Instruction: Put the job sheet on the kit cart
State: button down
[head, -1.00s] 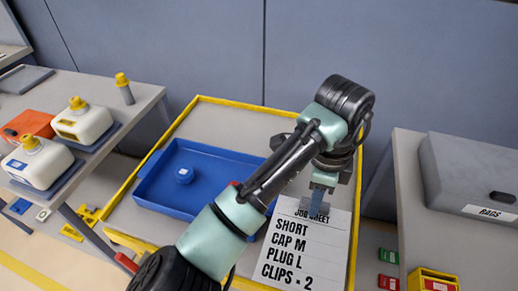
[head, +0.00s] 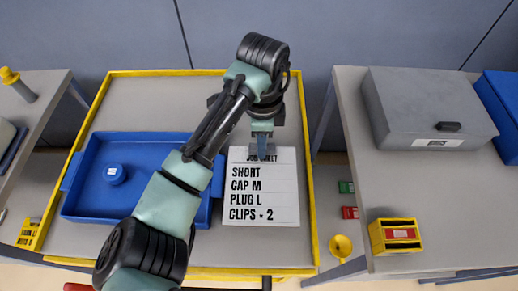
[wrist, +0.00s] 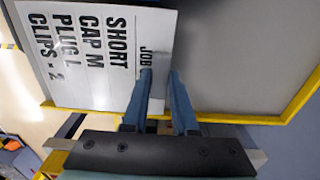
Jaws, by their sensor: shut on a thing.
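The job sheet (head: 262,200) is a white sheet lettered SHORT, CAP M, PLUG L, CLIPS 2. My gripper (head: 263,150) is shut on its top edge, by the heading, which the fingers partly cover. The sheet is over the right part of the kit cart (head: 165,98), a grey top with a yellow rim. I cannot tell whether it touches the top. In the wrist view, my gripper (wrist: 160,75) has the sheet (wrist: 85,60) at its fingers, with the grey top (wrist: 235,60) and yellow rim behind.
A blue tray (head: 85,205) with a small blue cap (head: 115,174) sits on the cart, left of the sheet. A bench (head: 380,185) on the right bears a grey case (head: 430,105) and a yellow bin (head: 395,238). The back of the cart top is clear.

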jog(key=shift+f, duration=2)
jog(key=shift+f, duration=0.1)
jog(key=c, duration=0.7)
grip_release()
